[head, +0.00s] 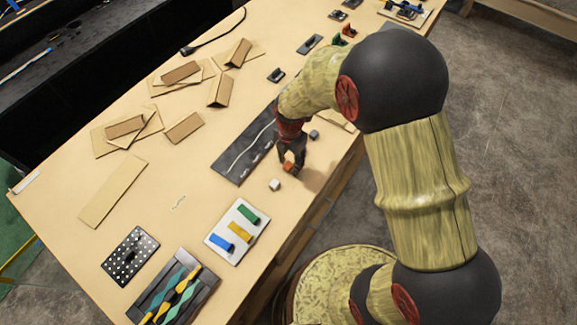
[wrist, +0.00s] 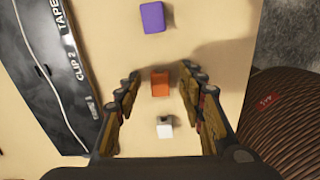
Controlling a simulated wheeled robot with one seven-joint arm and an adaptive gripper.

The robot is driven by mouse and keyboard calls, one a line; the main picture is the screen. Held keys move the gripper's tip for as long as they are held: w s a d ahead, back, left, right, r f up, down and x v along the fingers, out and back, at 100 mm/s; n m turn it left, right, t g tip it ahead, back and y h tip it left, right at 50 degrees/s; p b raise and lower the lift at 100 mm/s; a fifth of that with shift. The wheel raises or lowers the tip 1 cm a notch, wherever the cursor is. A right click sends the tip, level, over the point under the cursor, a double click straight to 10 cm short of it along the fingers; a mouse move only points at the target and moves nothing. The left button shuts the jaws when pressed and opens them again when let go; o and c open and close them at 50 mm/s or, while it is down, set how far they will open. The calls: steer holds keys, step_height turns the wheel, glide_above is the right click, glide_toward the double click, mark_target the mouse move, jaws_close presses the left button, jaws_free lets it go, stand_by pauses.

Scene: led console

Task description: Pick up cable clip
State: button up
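Three small pieces lie in a row on the table beside a dark board; I cannot tell which is the cable clip. An orange block (wrist: 160,84) lies between the fingers of my gripper (wrist: 160,74) in the wrist view, with gaps on both sides. My gripper (head: 290,163) is open, pointing down over the orange block (head: 288,166) in the head view. A white piece (wrist: 165,130) with a dark top lies nearer the palm; it also shows in the head view (head: 275,185). A purple block (wrist: 153,18) lies beyond the fingertips.
The dark board (head: 232,162) carries a pale cable and labels, including "CLIP 2" and "TAPE". A white tray (head: 222,246) with coloured pieces, a perforated plate (head: 128,252) and a tool tray (head: 197,303) stand toward the front. Cardboard pieces (head: 113,190) lie left. The table edge is close on the right.

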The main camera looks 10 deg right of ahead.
steer(key=shift+c, duration=0.7)
steer(key=c, duration=0.7)
steer(key=shift+r, duration=0.1)
